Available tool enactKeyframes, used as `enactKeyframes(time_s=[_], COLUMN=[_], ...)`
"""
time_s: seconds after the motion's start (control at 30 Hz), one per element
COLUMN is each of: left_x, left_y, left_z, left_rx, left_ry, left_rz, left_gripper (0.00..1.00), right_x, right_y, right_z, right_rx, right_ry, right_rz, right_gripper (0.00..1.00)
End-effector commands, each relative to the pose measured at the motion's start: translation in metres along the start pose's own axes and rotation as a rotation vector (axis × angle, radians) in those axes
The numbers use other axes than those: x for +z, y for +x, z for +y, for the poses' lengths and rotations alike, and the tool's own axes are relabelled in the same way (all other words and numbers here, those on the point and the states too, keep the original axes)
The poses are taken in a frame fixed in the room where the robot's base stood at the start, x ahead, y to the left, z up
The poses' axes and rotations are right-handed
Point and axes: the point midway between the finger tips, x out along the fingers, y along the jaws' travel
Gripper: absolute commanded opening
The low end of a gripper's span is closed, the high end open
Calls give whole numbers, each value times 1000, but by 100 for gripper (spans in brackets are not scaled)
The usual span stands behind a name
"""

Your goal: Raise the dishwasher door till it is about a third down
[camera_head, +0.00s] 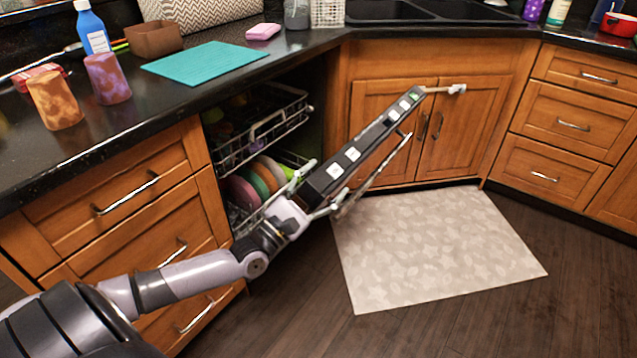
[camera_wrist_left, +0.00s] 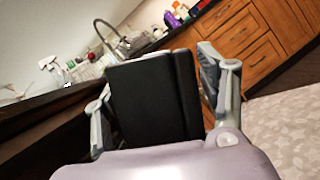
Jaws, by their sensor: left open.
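The dishwasher door (camera_head: 352,152) stands partly open, tilted out from the dishwasher, its dark top edge with pale buttons facing up. A bar handle (camera_head: 385,168) runs along its outer side. My left gripper (camera_head: 316,188) is at the door's near top corner, open, with one finger on each side of the edge. In the left wrist view the black end of the door (camera_wrist_left: 152,100) stands between the spread fingers. Whether either finger touches it I cannot tell. The door's lower part is mostly hidden. My right gripper is not in view.
Inside the dishwasher, an upper rack (camera_head: 262,130) and several coloured plates (camera_head: 262,178) show behind the door. Wooden drawers (camera_head: 125,205) stand left, under a black counter (camera_head: 190,105) holding cups and a teal mat (camera_head: 205,62). A pale rug (camera_head: 435,245) covers open floor.

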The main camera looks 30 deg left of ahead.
Motion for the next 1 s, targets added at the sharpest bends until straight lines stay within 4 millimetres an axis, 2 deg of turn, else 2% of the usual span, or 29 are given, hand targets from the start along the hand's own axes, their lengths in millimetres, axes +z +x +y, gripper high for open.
enactKeyframes(time_s=[0.17,0.5,0.63,0.8,1.0], left_x=[-1,-1,-1,0,0], left_y=[-16,-84,-104,-117,-120], left_z=[-1,0,0,0,0], left_rx=[-3,-4,-3,-1,1], left_ry=[1,1,1,1,0], left_rz=[3,5,3,1,-1], left_gripper=[66,66,66,66,66], right_x=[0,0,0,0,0], right_y=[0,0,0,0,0], right_z=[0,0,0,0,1], right_rx=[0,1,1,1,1], right_ry=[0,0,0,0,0], right_rz=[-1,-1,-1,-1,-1], right_gripper=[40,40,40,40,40])
